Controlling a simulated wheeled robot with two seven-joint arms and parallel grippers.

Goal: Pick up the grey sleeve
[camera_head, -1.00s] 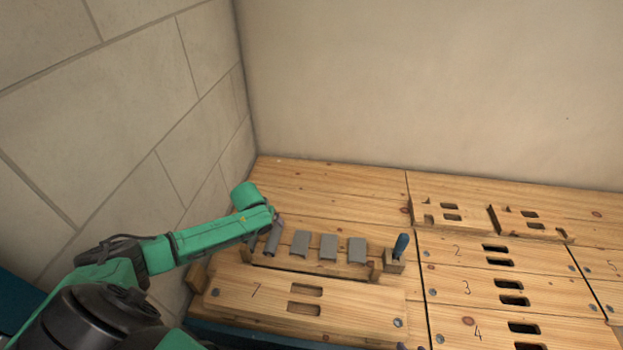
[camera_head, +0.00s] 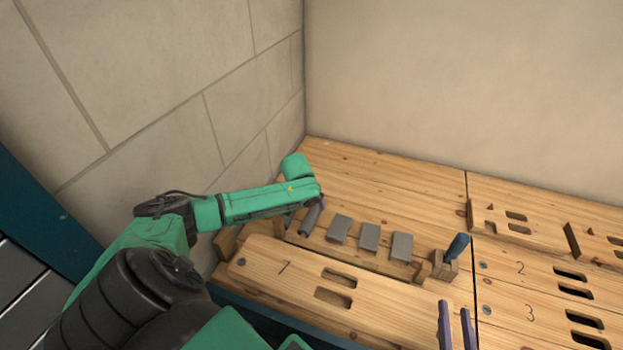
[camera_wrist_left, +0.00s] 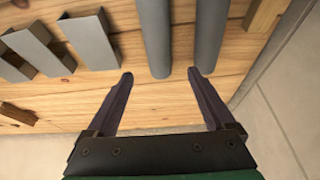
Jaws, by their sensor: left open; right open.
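Two round grey sleeves lie side by side on the wooden rack in the left wrist view, a left one (camera_wrist_left: 155,40) and a right one (camera_wrist_left: 208,35); which one is meant I cannot tell. One grey sleeve (camera_head: 312,217) shows by my left wrist in the head view. My left gripper (camera_wrist_left: 160,75) is open and empty, its fingertips at the sleeves' near ends; the left sleeve's end lies between them and the right fingertip overlaps the right sleeve's end. My right gripper (camera_head: 456,320) is open and empty at the bottom of the head view, over the bench.
Three angular grey pieces (camera_head: 369,237) stand in a row right of the sleeves. A blue-handled tool (camera_head: 456,247) stands in a wooden block at the row's end. A tiled wall (camera_head: 170,80) is close on the left.

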